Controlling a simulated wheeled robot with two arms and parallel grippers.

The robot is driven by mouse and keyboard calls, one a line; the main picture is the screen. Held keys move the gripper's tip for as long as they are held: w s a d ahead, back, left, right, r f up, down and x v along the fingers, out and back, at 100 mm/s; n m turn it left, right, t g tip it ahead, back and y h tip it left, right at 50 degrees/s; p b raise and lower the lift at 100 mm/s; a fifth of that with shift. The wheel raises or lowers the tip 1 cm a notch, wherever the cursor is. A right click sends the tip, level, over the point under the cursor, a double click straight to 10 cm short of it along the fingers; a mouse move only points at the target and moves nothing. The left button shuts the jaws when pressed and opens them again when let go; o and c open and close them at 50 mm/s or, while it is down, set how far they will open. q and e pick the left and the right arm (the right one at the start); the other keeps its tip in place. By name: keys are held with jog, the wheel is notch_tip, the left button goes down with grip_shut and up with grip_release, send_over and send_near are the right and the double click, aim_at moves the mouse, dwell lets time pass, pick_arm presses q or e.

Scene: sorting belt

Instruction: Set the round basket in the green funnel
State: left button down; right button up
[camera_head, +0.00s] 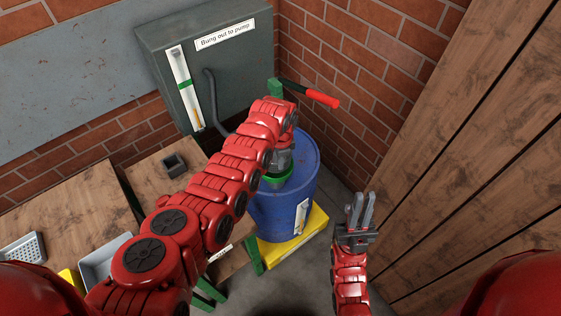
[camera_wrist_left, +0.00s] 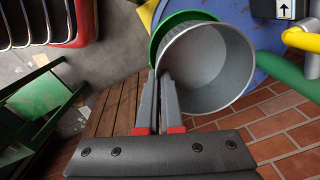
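The round basket (camera_wrist_left: 212,70) is a grey, open cylinder in the left wrist view. The green funnel (camera_wrist_left: 166,32) shows as a green rim behind and beside it. In the head view, the funnel's rim (camera_head: 276,181) sits on top of the blue drum, under my left wrist. My left gripper (camera_wrist_left: 159,80) has its fingers close together, one on each side of the basket's wall. The basket overlaps the funnel, but whether it is fully seated I cannot tell. My right gripper (camera_head: 363,194) is empty, its fingers apart, over the floor right of the drum.
The blue drum (camera_head: 273,216) stands on a yellow base (camera_head: 297,247). A red-handled lever (camera_head: 322,98) projects behind it. A grey box (camera_head: 215,60) hangs on the brick wall. Wooden tables hold a small dark container (camera_head: 174,165) and a grey tray (camera_head: 98,268). A wooden wall closes the right.

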pick_arm(q)
jog(key=shift+f, duration=0.2)
dwell(0.3)
jog(key=shift+f+b, duration=0.75)
jog(key=shift+f, duration=0.05)
jog(key=shift+f, duration=0.1)
jog(key=shift+f+b, duration=0.7)
jog(key=shift+f+b, duration=0.55)
jog(key=shift+f, duration=0.05)
dwell(0.4)
jog(key=c, duration=1)
grip_release()
jog(key=c, duration=0.4)
jog(key=shift+c, duration=0.2)
